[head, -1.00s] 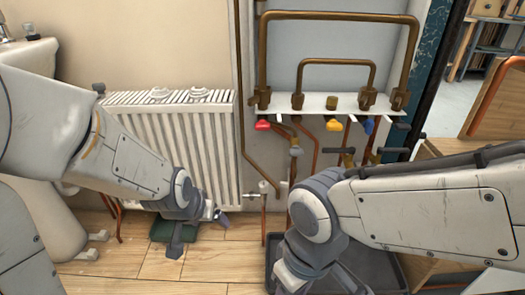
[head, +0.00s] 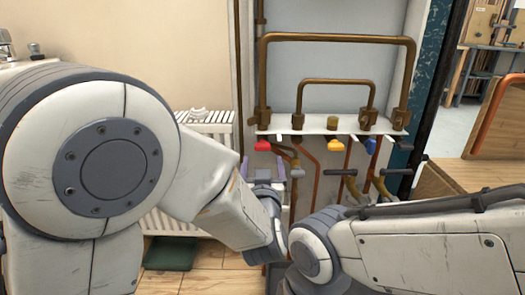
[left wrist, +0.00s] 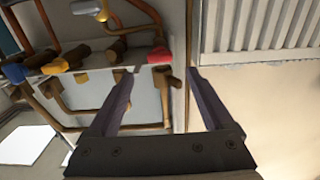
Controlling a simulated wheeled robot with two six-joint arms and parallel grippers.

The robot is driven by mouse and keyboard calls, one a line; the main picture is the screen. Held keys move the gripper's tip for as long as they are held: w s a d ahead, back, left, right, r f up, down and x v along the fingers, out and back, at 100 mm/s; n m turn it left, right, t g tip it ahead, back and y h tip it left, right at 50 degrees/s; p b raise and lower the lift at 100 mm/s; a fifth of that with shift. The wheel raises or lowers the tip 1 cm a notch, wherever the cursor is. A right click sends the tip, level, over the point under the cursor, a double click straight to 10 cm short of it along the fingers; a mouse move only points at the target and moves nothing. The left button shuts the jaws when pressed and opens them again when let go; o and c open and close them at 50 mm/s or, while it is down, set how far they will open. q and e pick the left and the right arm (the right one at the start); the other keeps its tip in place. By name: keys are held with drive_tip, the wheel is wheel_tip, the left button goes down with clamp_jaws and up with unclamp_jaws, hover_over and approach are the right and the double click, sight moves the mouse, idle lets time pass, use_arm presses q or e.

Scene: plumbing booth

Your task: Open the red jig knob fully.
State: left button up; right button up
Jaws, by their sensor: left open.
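The red jig knob (head: 263,146) sits at the left end of a row under the white shelf in the head view. It also shows in the left wrist view (left wrist: 159,56), beyond and between the fingertips. My left gripper (head: 263,168) is open just below the red knob, pointing up at the panel. In the left wrist view the left gripper (left wrist: 162,78) has its fingers spread with nothing between them; I see no clear contact with the knob. My right arm comes in from the right, with its gripper out of the picture.
A yellow knob (head: 334,146) and a blue knob (head: 371,145) sit to the right of the red one. Copper pipes (head: 338,40) rise above the white shelf (head: 318,124). A white radiator (head: 210,124) stands at the left, partly behind my left arm.

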sight(263, 149)
use_arm(q)
drive_tip(key=w, duration=0.7)
drive_tip(key=shift+w, duration=0.2)
clamp_jaws()
